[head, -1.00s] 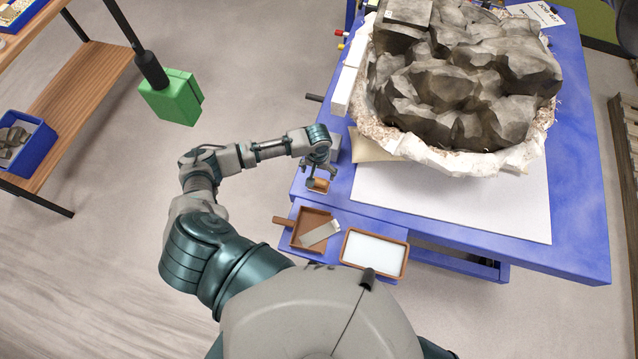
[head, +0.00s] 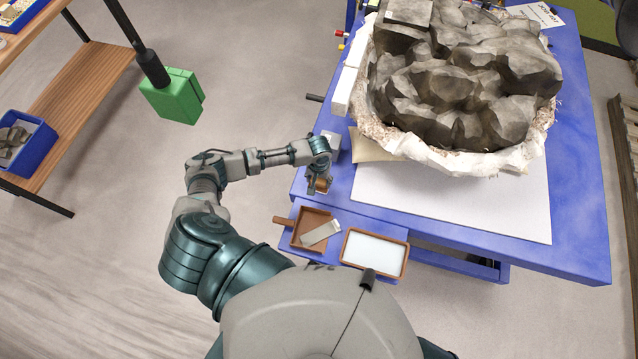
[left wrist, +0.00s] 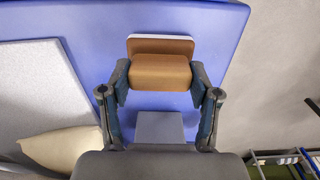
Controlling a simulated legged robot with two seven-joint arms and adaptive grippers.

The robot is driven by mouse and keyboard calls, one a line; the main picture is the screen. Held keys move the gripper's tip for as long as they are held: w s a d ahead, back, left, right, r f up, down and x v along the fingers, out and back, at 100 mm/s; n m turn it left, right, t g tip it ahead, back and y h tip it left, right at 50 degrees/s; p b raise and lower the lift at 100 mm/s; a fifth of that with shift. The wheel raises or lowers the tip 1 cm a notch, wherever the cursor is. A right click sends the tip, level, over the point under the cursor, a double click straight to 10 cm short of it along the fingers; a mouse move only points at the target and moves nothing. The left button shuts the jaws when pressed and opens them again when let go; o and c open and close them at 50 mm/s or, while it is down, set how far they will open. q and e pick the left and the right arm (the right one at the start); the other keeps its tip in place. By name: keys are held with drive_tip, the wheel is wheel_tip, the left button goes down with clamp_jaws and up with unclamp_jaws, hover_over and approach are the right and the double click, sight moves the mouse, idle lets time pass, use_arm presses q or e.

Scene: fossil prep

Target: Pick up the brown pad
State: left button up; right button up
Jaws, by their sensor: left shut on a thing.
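The brown pad (left wrist: 160,73) is between the two fingers of my left gripper (left wrist: 160,85) in the left wrist view. The fingers touch it on both sides. A thin white layer or piece shows along its far edge. In the head view the pad (head: 322,186) is a small brown patch at the left edge of the blue table, partly hidden by my left gripper (head: 319,187). I cannot tell whether the pad is clear of the table. My right gripper is not in view.
A grey block (left wrist: 159,127) stands close to the gripper on the blue table (head: 575,200). A brown tray with a metal piece (head: 320,232) and a white-filled tray (head: 347,256) lie nearer me. A large fossil rock (head: 460,80) in a white jacket stands right, beside a beige cushion (head: 366,147).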

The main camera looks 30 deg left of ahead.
sight(319, 179)
use_arm(q)
wheel_tip(319, 179, up, 10)
drive_tip(key=shift+p, duration=0.4)
drive_tip(key=o, duration=0.5)
drive_tip(key=c, duration=0.3)
